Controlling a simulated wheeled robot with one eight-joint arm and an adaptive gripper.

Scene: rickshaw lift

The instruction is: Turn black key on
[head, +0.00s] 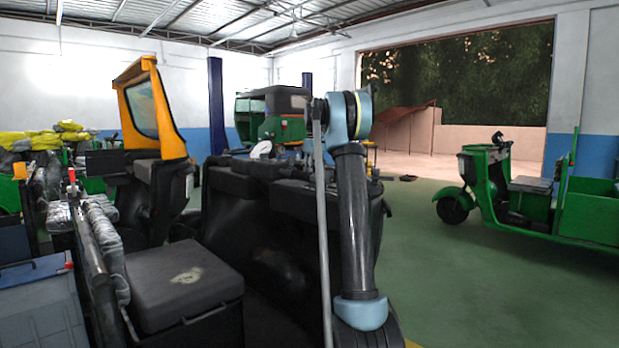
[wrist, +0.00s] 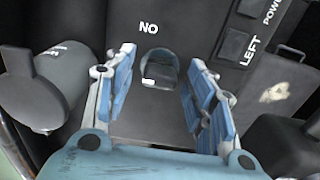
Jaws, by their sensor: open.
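In the wrist view, a black knob-like key (wrist: 159,68) sits on a dark panel (wrist: 150,118), with a small white patch at its lower left. White letters "NO" stand just above it. My gripper (wrist: 161,58) is open, with its blue-padded fingers to the left and right of the key. Nothing shows between the fingers except the key and panel, and I cannot tell whether either finger touches the key. In the head view, my arm rises in front of the dark vehicle front, and the key and gripper cannot be made out.
In the wrist view, a grey rounded handle (wrist: 62,80) is at the left. Dark switches, one a "LEFT" switch (wrist: 235,45), are at the upper right. In the head view, a black seat (head: 185,280) is at the lower left, and a green vehicle (head: 490,190) stands right on open floor.

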